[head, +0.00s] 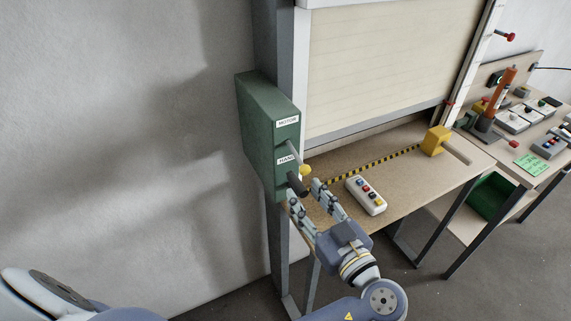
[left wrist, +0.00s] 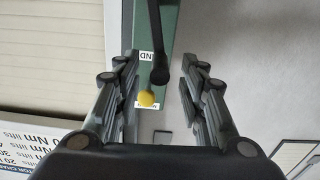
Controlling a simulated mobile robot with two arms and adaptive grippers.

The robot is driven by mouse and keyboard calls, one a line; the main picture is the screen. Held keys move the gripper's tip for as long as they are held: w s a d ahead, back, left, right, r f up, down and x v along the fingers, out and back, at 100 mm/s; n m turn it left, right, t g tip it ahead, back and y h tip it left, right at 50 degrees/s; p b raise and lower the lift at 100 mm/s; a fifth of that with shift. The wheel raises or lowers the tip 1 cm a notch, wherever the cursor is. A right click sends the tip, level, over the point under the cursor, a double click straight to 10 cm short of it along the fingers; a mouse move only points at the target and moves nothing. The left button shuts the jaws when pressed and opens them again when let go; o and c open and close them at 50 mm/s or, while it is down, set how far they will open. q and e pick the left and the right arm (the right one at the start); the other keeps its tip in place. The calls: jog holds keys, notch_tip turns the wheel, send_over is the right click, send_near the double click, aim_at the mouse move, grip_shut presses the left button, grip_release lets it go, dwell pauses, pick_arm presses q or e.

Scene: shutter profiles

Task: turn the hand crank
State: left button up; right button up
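The green box (head: 262,128) on the shutter's left post carries labels MOTOR and HAND. The hand crank's dark grip (head: 297,185) sticks out low on its front. A lever with a yellow knob (head: 305,170) is just above and beside it. My left gripper (head: 306,193) is open at the crank grip, one finger on each side in the picture. In the left wrist view the crank (left wrist: 159,72) hangs between the open fingers (left wrist: 159,85), with no visible contact. The yellow knob (left wrist: 146,98) shows beside its lower end. My right gripper is not in view.
The pale shutter (head: 385,65) stands above a wooden table (head: 405,175). A white push-button box (head: 366,195) and a yellow block (head: 436,140) are on the table. A second bench with control boxes (head: 512,121) stands at right. Grey wall is at left.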

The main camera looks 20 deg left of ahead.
aim_at(291, 175)
pick_arm(q)
jog(key=p+x, duration=0.1)
jog(key=x, duration=0.2)
jog(key=p+x, duration=0.1)
jog(key=shift+w+a+r+p, duration=0.2)
jog(key=shift+r+p, duration=0.15)
jog(key=shift+r, duration=0.05)
jog(key=p+x, duration=0.1)
jog(key=x, duration=0.1)
jog(key=shift+w+a+f, duration=0.15)
jog(key=shift+a+f, duration=0.05)
jog(key=shift+a, duration=0.15)
jog(key=shift+w+a+f, duration=0.1)
jog(key=shift+w+a, duration=0.25)
jog(key=shift+a, duration=0.05)
jog(key=shift+f, duration=0.1)
grip_shut()
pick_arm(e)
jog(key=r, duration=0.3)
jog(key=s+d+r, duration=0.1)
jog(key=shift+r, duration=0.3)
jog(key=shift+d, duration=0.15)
